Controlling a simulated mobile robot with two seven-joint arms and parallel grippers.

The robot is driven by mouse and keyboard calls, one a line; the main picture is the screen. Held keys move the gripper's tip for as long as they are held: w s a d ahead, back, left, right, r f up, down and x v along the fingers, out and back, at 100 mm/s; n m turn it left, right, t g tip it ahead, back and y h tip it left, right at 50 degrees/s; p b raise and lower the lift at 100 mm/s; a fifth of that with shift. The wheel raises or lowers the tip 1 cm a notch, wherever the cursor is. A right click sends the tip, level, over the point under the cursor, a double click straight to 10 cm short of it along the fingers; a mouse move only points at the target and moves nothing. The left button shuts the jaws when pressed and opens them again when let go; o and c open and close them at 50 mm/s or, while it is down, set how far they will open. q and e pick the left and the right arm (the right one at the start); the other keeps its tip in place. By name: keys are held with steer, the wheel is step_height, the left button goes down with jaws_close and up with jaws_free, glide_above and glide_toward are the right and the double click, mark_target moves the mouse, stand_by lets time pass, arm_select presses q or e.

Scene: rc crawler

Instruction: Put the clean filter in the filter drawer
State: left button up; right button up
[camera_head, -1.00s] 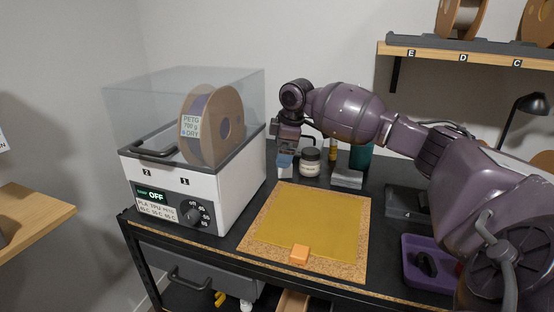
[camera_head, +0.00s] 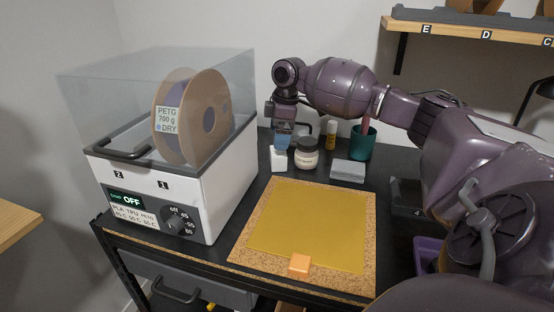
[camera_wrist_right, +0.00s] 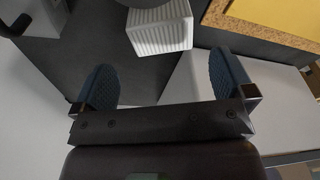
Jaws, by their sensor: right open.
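A white pleated block (camera_wrist_right: 160,30), which looks like the clean filter, lies ahead of my right gripper (camera_wrist_right: 167,82) in the right wrist view. My right gripper is open and empty, with the block just beyond its blue fingertips and apart from them. In the head view the right gripper (camera_head: 283,142) points down over the white block (camera_head: 279,160) at the back of the bench, left of a jar. A grey drawer (camera_head: 175,287) with a handle sits under the bench front; I cannot tell whether it is the filter drawer. My left gripper is not in view.
A filament dryer (camera_head: 220,180) with a spool stands at the left. A cork board (camera_head: 240,254) with a yellow sheet and orange block covers the bench middle.

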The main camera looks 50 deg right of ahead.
mark_target(278, 154)
steer(key=f, duration=0.3)
steer(key=f+b, duration=0.1)
steer(key=f, duration=0.2)
steer(key=shift+a+f, duration=0.2)
steer(key=shift+f, duration=0.15)
steer(key=shift+c, duration=0.5)
steer(key=c, duration=0.9)
